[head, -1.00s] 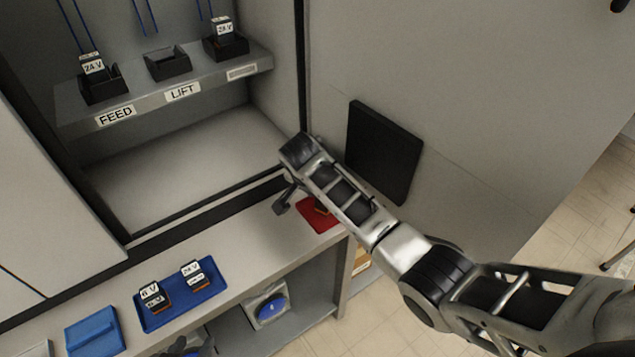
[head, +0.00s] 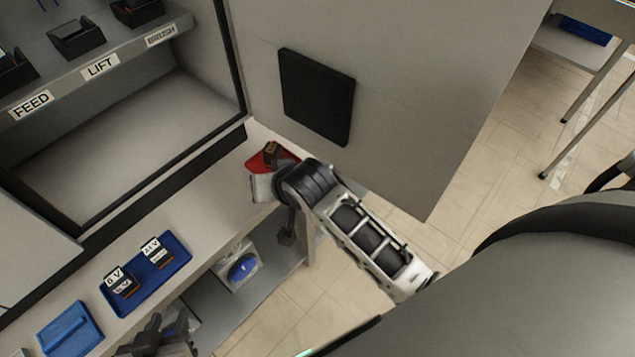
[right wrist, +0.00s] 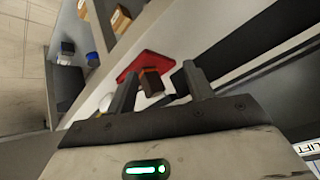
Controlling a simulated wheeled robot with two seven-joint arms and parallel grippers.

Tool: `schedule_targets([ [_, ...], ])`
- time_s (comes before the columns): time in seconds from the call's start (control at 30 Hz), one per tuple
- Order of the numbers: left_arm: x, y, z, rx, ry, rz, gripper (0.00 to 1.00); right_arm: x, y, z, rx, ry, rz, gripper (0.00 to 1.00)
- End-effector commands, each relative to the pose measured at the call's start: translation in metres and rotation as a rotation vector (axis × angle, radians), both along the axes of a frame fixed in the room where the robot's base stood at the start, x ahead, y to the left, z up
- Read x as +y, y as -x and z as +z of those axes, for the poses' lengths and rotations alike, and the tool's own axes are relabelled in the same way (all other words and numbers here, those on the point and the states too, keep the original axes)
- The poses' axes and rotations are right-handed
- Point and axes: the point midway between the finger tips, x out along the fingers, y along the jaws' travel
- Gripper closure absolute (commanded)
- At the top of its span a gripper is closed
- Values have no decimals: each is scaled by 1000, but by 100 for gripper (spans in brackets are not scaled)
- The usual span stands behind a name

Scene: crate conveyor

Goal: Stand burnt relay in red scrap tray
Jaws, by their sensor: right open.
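The red scrap tray (head: 259,163) lies at the right end of the bench in the head view. The burnt relay (head: 271,153), a small dark brown block, is in it; I cannot tell whether it is upright. In the right wrist view, the relay (right wrist: 152,84) shows an orange part, on the red tray (right wrist: 160,62). My right gripper (right wrist: 158,80) is open, its fingers on either side of the relay in the picture; contact is unclear. My left gripper (head: 163,334) is low at the bench's front, dark and partly cut off.
A blue tray (head: 172,262) holds two labelled relays. The cabinet shelf has black sockets above FEED, LIFT and BRUSH labels. A black panel (head: 317,97) is on the cabinet door beyond the red tray.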

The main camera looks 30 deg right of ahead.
Motion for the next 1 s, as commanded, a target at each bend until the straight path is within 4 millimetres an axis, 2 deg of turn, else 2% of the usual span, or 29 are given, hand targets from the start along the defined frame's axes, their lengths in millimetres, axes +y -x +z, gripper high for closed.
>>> schedule_targets([
  [0.03,0,1,0,1,1,1,64,-6,29,-17,-38,21,71,48],
  [0.1,0,1,0,2,1,0,64,-12,60,-32,-99,61,162,48],
  [0.2,0,2,0,4,0,0,64,-20,99,-45,-175,120,259,48],
  [0.33,0,3,0,4,1,0,64,-28,131,-48,-243,180,334,48],
  [0.5,0,3,0,4,0,0,64,-31,143,-47,-278,207,362,48],
  [1.0,0,2,0,2,-1,-2,64,-30,143,-47,-276,207,362,48],
])
